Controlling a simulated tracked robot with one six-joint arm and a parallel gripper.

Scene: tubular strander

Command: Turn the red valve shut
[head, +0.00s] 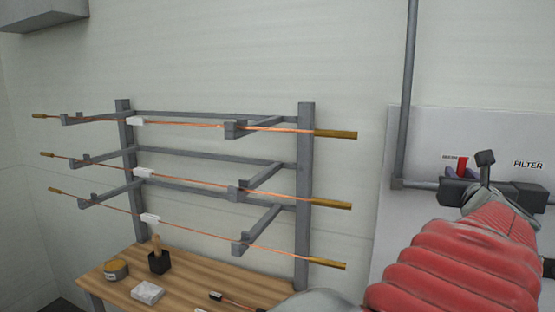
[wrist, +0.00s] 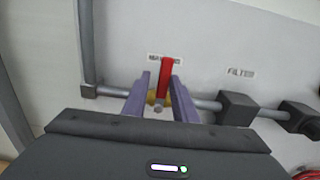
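The red valve has a flat red lever (wrist: 166,72) on a brass-coloured body (wrist: 152,98), set in a grey horizontal pipe. The lever points up the panel, across the pipe. In the head view a small part of the red lever (head: 462,163) shows above my gripper (head: 454,173), and the valve body is hidden. In the wrist view the two purple fingers of my gripper (wrist: 160,78) stand apart, one on each side of the lever. A gap shows on the left side; the right finger looks very close to the lever, and I cannot tell whether it touches.
The grey pipe (wrist: 112,92) runs to dark blocks (wrist: 237,108) on the right, under a FILTER label (head: 527,164). A vertical pipe (head: 406,90) rises at the left. A rack (head: 305,200) with copper rods stands left, above a wooden bench (head: 200,284) with small items.

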